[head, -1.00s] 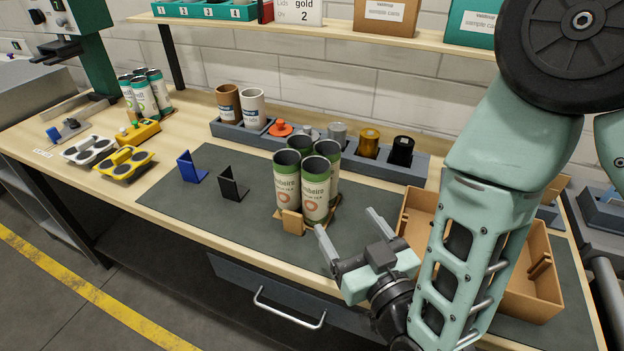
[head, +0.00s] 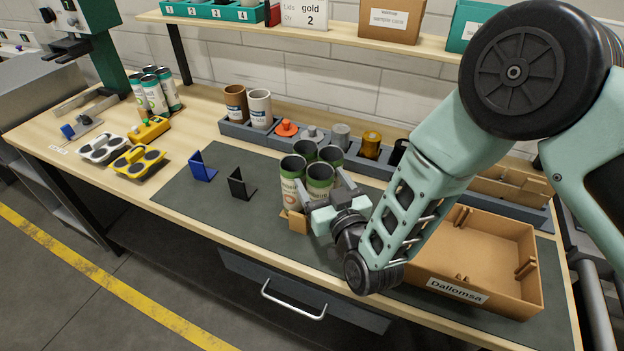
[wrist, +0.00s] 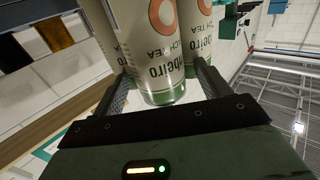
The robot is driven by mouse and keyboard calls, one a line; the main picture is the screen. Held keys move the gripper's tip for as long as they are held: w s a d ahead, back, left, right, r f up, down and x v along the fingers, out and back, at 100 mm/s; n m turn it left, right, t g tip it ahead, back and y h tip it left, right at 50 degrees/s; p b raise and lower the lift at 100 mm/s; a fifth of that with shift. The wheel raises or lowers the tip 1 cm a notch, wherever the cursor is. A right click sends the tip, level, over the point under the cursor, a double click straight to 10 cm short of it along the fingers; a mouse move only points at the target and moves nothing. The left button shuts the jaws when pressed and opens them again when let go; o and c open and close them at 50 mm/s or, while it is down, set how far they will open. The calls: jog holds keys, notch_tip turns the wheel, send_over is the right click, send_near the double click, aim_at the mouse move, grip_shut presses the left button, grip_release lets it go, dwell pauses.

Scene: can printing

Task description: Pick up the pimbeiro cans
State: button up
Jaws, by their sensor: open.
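Several pimbeiro cans (head: 291,178), open-topped with green rims and cream labels, stand upright in a tight group on the mat, in a small tan holder (head: 297,222). My gripper (head: 323,188) is at the front right of the group, its fingers open. In the wrist view the cans appear upside down; one pimbeiro can (wrist: 155,55) stands between the two fingers (wrist: 162,88), with others beside and behind it. The fingers lie along its sides; I cannot tell whether they touch it. My gripper and arm hide part of the front cans in the head view.
An open tan box (head: 490,240) labelled Dallomsa stands to the right. A grey rack (head: 275,140) with cans and lids runs behind. Blue (head: 203,167) and black (head: 240,186) stands are at left. More cans (head: 155,96) stand far left. The mat's left side is mostly clear.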

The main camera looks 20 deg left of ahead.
jog(key=c, duration=1.4)
